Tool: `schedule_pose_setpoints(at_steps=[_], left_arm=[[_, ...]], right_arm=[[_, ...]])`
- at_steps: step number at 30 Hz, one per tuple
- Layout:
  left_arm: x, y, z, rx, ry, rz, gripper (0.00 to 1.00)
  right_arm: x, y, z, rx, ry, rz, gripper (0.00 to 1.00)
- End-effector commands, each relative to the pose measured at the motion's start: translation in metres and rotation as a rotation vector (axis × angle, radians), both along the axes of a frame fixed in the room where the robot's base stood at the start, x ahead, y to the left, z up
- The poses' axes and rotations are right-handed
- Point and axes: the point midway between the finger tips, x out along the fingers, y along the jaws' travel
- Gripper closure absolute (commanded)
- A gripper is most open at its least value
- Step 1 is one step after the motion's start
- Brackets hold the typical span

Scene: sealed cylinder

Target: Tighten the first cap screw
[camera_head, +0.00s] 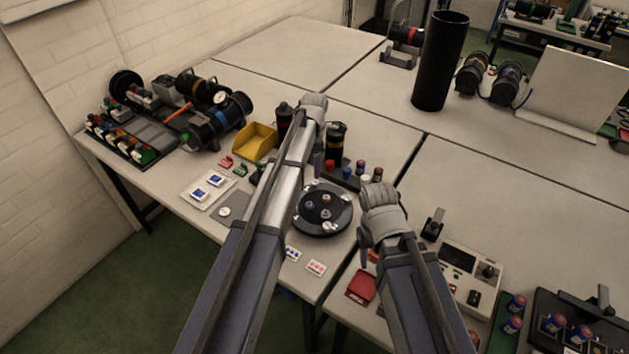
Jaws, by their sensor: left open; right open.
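A round black disc (316,229) lies on the table between my two arms. Several small metallic fittings that look like screws sit on it, but I cannot tell which is the first cap screw or how far any is turned in. My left gripper (313,103) is beyond the disc, between two dark upright cylinders, the left one (284,117) and the right one (336,136). My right gripper (378,196) is just right of the disc. Both are open; their fingertips are mostly hidden by the wrists. I see nothing held in either.
A yellow bin (254,141) and a white tray with blue items (208,188) are left of my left arm. Small colored bottles (362,168) stand behind the disc. A red item (361,287) and a control box (468,266) are at right. The rear tables have free room.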

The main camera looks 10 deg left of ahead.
Motion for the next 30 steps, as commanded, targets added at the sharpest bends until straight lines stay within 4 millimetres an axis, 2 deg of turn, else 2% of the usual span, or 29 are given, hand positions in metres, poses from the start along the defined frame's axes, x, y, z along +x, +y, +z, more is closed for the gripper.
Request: schedule_pose_setpoints(at_steps=[1, 13, 25, 30], left_arm=[[0.000, 0.000, -0.011, 0.000, 0.000, -0.001, 0.36], [0.000, 0.000, -0.059, 0.000, 0.000, -0.001, 0.36], [0.000, 0.000, -0.064, 0.000, 0.000, -0.001, 0.36], [0.000, 0.000, -0.064, 0.000, 0.000, -0.001, 0.54]], right_arm=[[0.000, 0.000, -0.011, 0.000, 0.000, 0.000, 0.50], [0.000, 0.000, -0.059, 0.000, 0.000, 0.000, 0.50], [0.000, 0.000, -0.064, 0.000, 0.000, 0.000, 0.50], [0.000, 0.000, -0.064, 0.000, 0.000, 0.000, 0.50]])
